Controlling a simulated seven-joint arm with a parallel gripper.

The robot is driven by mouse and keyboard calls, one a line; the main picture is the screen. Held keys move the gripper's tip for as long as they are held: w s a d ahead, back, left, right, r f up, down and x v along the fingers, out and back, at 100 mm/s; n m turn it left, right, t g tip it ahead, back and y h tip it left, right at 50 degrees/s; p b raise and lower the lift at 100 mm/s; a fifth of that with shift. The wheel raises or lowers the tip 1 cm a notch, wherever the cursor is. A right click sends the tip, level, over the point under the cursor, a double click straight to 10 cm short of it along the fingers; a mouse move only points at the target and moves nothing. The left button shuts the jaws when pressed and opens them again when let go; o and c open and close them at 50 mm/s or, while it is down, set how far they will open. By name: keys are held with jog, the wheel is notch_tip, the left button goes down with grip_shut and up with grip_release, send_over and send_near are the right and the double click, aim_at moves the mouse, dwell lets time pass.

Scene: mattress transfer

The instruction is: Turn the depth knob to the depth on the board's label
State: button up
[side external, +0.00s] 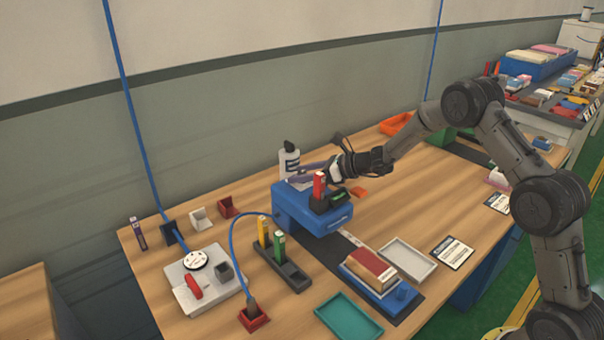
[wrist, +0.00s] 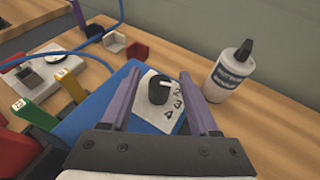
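The depth knob (wrist: 158,90) is a black knob on a white dial plate with the numerals 2, 3 and 4 visible, on top of the blue machine (side external: 300,212). My gripper (wrist: 160,73) is open, its two purple fingers apart on either side of the dial in the wrist view. Nothing shows between them but the knob and dial; I cannot tell whether they touch it. In the side view my gripper (side external: 308,171) hides the knob. A red-brown board (side external: 370,266) with a pale end lies on a blue carriage before the machine; its label is not readable.
A white bottle (wrist: 228,75) stands close right of my gripper in the wrist view. A holder with coloured sticks (side external: 280,262), a grey switch box (side external: 205,285), a teal tray (side external: 348,320) and a white tray (side external: 407,260) stand around. A blue cable loops nearby.

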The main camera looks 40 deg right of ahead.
jog(key=v, duration=1.3)
jog(key=shift+s+d, duration=0.3)
jog(key=shift+a+r, duration=0.1)
jog(key=w+d+n+g+y, duration=0.4)
jog(key=n, duration=0.1)
jog(key=shift+t, duration=0.3)
jog(key=x, duration=1.3)
jog(key=shift+s+a, duration=0.15)
jog(key=shift+a, duration=0.3)
grip_shut()
